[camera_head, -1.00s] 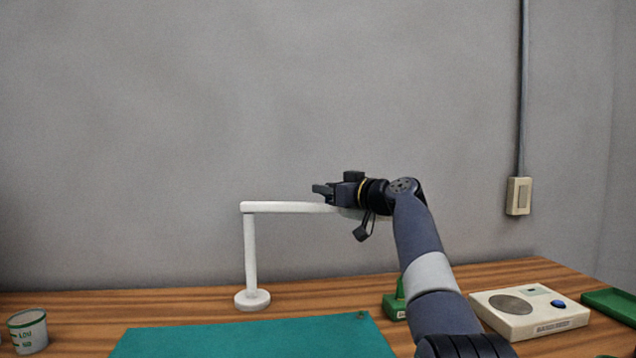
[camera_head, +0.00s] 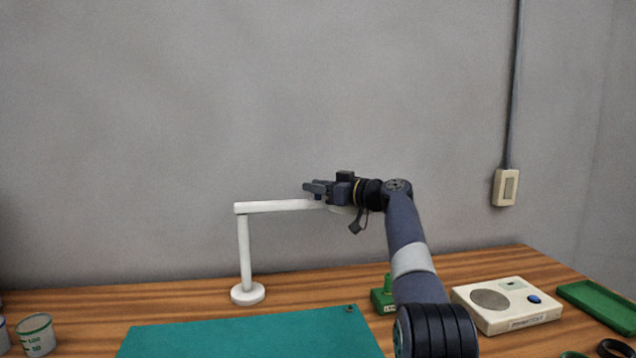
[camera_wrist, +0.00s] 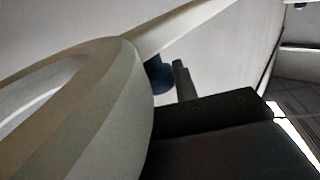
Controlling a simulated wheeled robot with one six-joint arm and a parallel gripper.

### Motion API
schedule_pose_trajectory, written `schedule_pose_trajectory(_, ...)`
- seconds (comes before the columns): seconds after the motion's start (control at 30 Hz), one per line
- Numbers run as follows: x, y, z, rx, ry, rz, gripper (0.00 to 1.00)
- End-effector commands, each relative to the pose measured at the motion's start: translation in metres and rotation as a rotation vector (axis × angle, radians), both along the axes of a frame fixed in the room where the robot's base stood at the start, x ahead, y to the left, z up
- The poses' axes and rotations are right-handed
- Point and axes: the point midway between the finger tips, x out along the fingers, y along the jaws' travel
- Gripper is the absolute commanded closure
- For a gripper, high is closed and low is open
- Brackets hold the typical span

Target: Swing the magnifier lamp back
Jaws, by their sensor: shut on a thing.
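The white magnifier lamp has a round base (camera_head: 247,294), an upright post (camera_head: 245,253) and a horizontal arm (camera_head: 275,206) reaching right to my gripper. Its ring head (camera_wrist: 105,115) fills the left of the wrist view, and the arm runs from it to the upper right. In the head view the ring is mostly hidden behind my wrist. My gripper (camera_head: 316,188) is shut on the lamp near the arm's right end. In the wrist view a dark blue part (camera_wrist: 158,75) shows beside a dark finger, under the lamp arm. The exact contact is hidden.
A teal mat (camera_head: 250,338) lies in front of the lamp. A cup (camera_head: 36,335) stands at the left. A green item (camera_head: 382,299), a beige device (camera_head: 508,304) and a green tray (camera_head: 602,305) are at the right. The grey wall is behind.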

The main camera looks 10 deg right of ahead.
Motion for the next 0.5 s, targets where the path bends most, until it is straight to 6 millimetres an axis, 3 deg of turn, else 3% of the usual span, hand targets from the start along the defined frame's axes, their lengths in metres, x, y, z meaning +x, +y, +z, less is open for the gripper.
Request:
schedule_pose_trajectory(0.33, 0.0014, -0.0007, -0.0009, 0.002, -0.001, -0.004, 1.00)
schedule_pose_trajectory(0.37, 0.0014, -0.0007, -0.0009, 0.002, -0.001, -0.004, 0.70)
schedule_pose_trajectory(0.5, 0.0011, -0.0006, -0.0005, 0.001, 0.000, -0.004, 0.58)
